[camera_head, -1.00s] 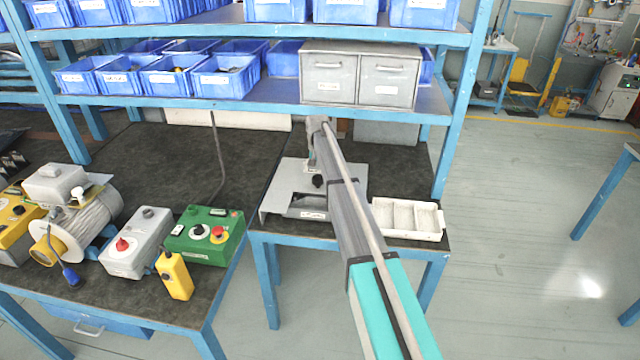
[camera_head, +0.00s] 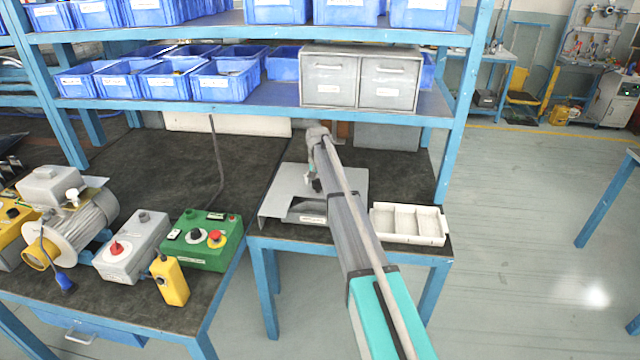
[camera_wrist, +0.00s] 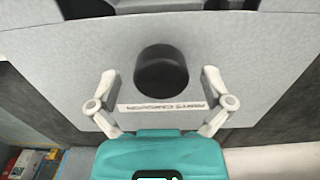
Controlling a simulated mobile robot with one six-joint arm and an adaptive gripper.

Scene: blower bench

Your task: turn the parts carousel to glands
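The parts carousel is a light grey housing (camera_head: 285,190) on the small bench in the head view. Its sloped top carries a black round knob (camera_wrist: 161,72) and a label strip (camera_wrist: 178,104), upside down in the wrist view and seeming to read "parts carousel". My gripper (camera_wrist: 160,88) is open above the housing. Its two pale fingers stand apart on either side of the knob, with gaps showing; I see no contact. I cannot tell which compartment is selected.
A white divided tray (camera_head: 409,222) stands right of the carousel. A shelf with a grey drawer cabinet (camera_head: 358,78) and blue bins (camera_head: 225,80) hangs above and behind. A green control box (camera_head: 208,240) and a motor unit stand on the left bench.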

